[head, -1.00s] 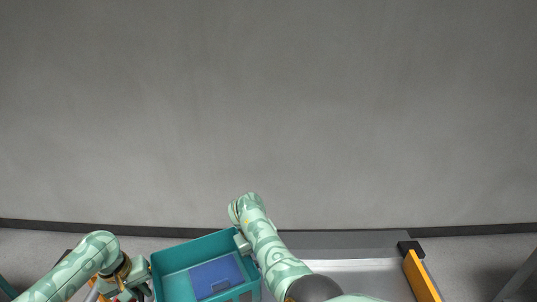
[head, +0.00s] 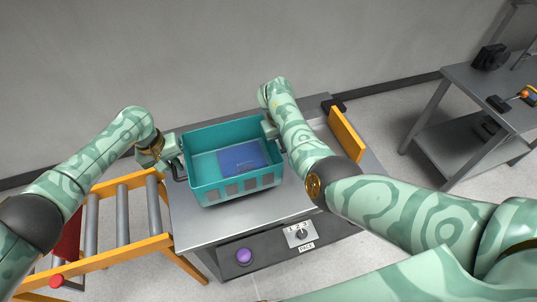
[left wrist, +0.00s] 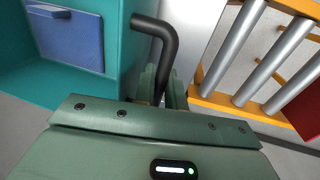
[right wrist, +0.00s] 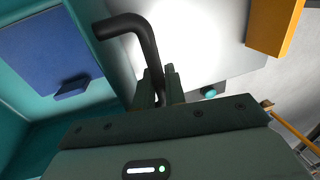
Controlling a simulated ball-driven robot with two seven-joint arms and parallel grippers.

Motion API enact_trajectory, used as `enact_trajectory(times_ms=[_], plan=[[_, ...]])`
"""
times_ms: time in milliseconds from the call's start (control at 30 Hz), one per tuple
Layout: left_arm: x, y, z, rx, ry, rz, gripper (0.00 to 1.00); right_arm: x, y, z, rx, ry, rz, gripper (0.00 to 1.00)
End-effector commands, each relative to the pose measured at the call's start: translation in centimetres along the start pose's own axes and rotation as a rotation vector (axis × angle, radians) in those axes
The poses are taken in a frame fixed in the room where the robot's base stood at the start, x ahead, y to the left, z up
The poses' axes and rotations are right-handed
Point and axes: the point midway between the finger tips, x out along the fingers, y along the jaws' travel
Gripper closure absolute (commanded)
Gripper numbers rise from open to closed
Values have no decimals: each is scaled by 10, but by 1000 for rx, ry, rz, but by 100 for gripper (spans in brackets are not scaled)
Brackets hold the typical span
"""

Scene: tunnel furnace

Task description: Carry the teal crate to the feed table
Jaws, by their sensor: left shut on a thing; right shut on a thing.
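The teal crate (head: 204,196) is an open box in the middle of the head view, with a flat blue object (head: 243,160) inside. My left gripper (head: 177,163) is at its left side, shut on a dark bent handle (left wrist: 160,38), as the left wrist view shows. My right gripper (head: 270,128) is at its right side, shut on the other dark handle (right wrist: 130,27), as the right wrist view shows. The crate looks about level. It is over a grey metal table (head: 290,203); I cannot tell whether it touches the top.
A roller conveyor with an orange frame (head: 124,252) adjoins the table on the left. The table front has a purple button (head: 244,255) and a numbered dial (head: 299,234). An orange rail (head: 346,135) stands at its right. A grey workbench (head: 470,100) is farther right, across open floor.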

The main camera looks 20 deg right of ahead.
Motion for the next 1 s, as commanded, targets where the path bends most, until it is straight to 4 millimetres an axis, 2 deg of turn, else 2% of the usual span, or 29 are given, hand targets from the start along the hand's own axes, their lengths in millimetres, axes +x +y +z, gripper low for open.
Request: enact_trajectory(times_ms=[367, 967, 1000], plan=[[6, -2, 0, -2, -2, -2, 100, 6, 0, 0, 0, 1, -3, 100], [63, -14, 3, -6, -25, -3, 100, 63, 11, -3, -4, 24, -1, 100], [64, -14, 3, -6, -26, -4, 85, 64, 12, -3, -4, 26, -1, 85]])
